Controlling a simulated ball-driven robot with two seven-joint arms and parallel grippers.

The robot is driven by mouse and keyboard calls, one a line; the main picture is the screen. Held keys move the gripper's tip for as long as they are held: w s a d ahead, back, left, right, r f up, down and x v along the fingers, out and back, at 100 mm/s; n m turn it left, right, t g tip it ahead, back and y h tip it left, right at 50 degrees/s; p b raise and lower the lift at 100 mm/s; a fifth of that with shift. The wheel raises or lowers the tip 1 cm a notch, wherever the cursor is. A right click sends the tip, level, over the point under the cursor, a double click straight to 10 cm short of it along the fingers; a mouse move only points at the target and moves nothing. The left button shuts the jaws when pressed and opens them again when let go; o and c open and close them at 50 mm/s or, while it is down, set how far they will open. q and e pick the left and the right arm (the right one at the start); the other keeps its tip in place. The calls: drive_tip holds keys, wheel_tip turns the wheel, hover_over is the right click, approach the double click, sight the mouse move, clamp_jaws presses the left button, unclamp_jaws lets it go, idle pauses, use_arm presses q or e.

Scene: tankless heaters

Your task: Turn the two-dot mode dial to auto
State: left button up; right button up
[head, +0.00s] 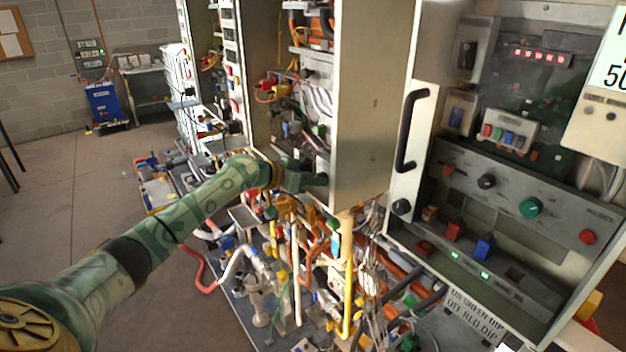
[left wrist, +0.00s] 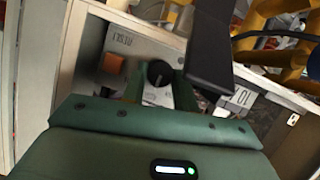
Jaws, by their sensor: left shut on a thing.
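My left arm reaches in from the left in the head view, and my left gripper (head: 318,180) is at the lower front of the middle open cabinet. In the left wrist view, my left gripper (left wrist: 160,88) has its green fingers closed around a round black dial (left wrist: 160,73) on a grey panel (left wrist: 130,45). The dial's dots and the position marks around it cannot be made out. In the head view the gripper hides the dial. My right gripper is not in view.
An orange square button (left wrist: 112,63) sits left of the dial, and a dark bar (left wrist: 208,45) crosses close on its right. Pipes and valves (head: 300,260) crowd below the gripper. An open cabinet door (head: 370,100) stands just right of it. Open floor (head: 60,190) lies left.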

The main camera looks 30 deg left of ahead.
use_arm(q)
drive_tip(key=o, duration=1)
drive_tip(key=shift+s+a, duration=0.1)
drive_tip(key=shift+b+v, duration=1.65)
drive_tip(key=shift+v, duration=6.4)
drive_tip(key=shift+r, duration=0.1)
